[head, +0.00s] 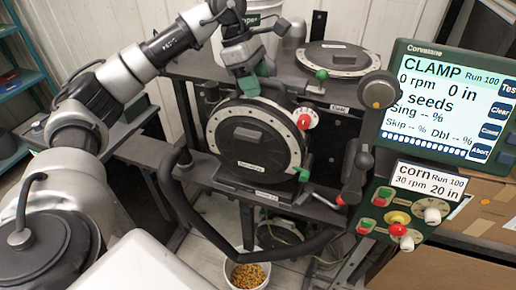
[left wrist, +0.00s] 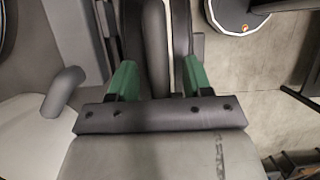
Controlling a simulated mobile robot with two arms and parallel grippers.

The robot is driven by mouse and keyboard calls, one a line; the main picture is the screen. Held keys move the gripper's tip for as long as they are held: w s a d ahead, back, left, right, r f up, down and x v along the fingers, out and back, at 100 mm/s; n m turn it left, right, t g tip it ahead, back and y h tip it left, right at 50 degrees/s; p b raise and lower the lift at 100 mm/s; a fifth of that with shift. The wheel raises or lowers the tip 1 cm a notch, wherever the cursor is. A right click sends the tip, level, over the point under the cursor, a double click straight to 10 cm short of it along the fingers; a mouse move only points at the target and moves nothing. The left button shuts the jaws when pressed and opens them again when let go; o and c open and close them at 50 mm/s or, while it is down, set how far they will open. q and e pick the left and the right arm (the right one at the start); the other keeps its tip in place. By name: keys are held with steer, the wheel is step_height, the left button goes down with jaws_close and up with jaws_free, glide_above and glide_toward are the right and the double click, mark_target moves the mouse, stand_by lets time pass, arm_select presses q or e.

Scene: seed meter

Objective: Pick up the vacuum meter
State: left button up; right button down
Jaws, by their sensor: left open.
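A round black seed meter (head: 236,139) with a pale, marked rim stands upright on the bench in the middle of the head view. A red-and-white dial sits on its rim at the right. A similar round meter (head: 337,57) lies behind it on the upper shelf. The labels are too small to read, so I cannot tell which is the vacuum meter. My left gripper (head: 258,78) is above the front meter's top edge, its green fingers pointing down. In the left wrist view its fingers (left wrist: 160,80) are apart, with dark rounded bars showing between them. Contact is unclear.
A monitor (head: 455,95) reading CLAMP and a control box (head: 411,205) stand at right. A dark curved bar (head: 215,235) crosses in front of the bench. A bowl of corn (head: 247,276) sits below. A white bucket (head: 236,38) is behind my left arm.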

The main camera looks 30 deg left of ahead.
arm_select(q)
steer(key=shift+c, duration=0.5)
jaws_close()
stand_by(0.8)
steer(key=shift+r, duration=0.25)
steer(key=shift+w+f, duration=0.1)
steer(key=shift+w, duration=0.05)
